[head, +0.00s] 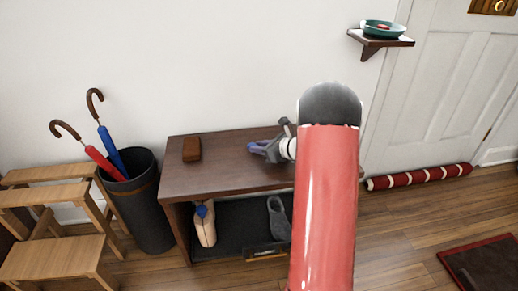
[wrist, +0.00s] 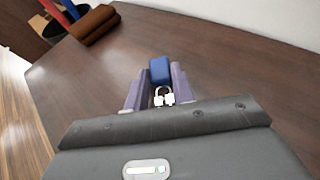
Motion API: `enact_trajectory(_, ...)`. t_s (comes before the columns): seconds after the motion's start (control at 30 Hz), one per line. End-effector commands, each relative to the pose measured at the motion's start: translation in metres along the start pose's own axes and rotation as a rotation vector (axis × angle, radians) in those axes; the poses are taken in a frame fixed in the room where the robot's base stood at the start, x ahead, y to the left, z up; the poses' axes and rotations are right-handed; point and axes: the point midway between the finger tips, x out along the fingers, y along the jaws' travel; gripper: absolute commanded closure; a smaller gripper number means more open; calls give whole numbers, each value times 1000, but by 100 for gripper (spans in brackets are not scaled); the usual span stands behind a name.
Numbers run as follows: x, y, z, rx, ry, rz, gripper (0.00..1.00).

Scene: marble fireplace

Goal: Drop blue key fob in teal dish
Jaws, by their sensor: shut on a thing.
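In the wrist view, my gripper (wrist: 157,92) is shut on the blue key fob (wrist: 160,70). The fob sits between the fingertips, with light keys or a ring (wrist: 163,96) on the near side. In the head view, my gripper (head: 258,149) is over the dark wooden bench top (head: 220,177); the fob is too small to make out there. I cannot tell whether the fob touches the bench. The teal dish (head: 372,26) stands on a small wall shelf at the upper right, well away from my gripper, with something red in it.
A brown wallet-like item (head: 191,149) lies on the bench; it also shows in the wrist view (wrist: 95,24). The small dark shelf (head: 371,47) juts from the wall beside the white door (head: 440,100). An umbrella bin (head: 140,205) and wooden steps (head: 55,255) stand left.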

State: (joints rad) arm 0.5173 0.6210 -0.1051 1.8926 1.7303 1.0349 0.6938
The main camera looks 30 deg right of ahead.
Motion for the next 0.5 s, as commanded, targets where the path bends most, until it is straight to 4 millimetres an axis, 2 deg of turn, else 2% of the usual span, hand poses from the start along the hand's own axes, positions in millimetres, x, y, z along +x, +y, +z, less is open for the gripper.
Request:
enact_trajectory(0.23,-16,0,40,-6,-4,-2,100)
enact_trajectory(0.5,-47,0,114,-6,-4,-2,100)
